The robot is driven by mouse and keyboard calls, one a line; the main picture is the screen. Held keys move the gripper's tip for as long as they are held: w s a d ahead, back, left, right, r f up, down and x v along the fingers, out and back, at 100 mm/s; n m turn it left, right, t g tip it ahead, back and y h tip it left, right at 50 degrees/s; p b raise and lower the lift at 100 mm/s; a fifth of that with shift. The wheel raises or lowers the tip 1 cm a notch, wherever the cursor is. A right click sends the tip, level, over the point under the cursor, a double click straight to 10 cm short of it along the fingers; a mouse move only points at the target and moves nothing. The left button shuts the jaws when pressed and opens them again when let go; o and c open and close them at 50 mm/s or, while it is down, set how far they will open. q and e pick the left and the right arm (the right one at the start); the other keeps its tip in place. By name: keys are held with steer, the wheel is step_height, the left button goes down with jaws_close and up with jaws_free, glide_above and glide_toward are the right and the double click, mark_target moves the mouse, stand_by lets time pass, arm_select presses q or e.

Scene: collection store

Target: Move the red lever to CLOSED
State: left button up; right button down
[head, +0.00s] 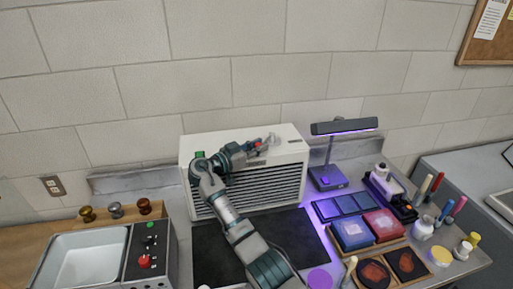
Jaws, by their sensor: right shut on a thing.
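A white slatted cabinet (285,147) stands against the wall at the back of the bench. My right arm reaches up over the dark mat to the top front edge of this cabinet. My right gripper (264,143) is there, shut on a small red part (258,145), which looks like the red lever. The gripper and wrist hide most of it, so its angle cannot be read. A small green mark (200,154) shows at the cabinet's upper left. No CLOSED lettering is readable. My left gripper is out of view.
A control panel with a red knob (145,262) and a sink (85,262) stand at left, with several metal knobs behind. A lamp (328,180) stands right of the cabinet. Colored trays (353,233), jars and bottles crowd the right. The dark mat (212,255) is otherwise clear.

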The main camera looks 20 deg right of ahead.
steer(key=shift+r, duration=0.45)
steer(key=c, duration=0.9)
jaws_free()
steer(key=shift+f, duration=0.1)
steer(key=shift+c, duration=0.2)
steer(key=shift+w+f, duration=0.1)
steer(key=shift+f, duration=0.05)
step_height(320, 180, up, 10)
steer(key=shift+w+f, duration=0.1)
steer(key=shift+w, duration=0.05)
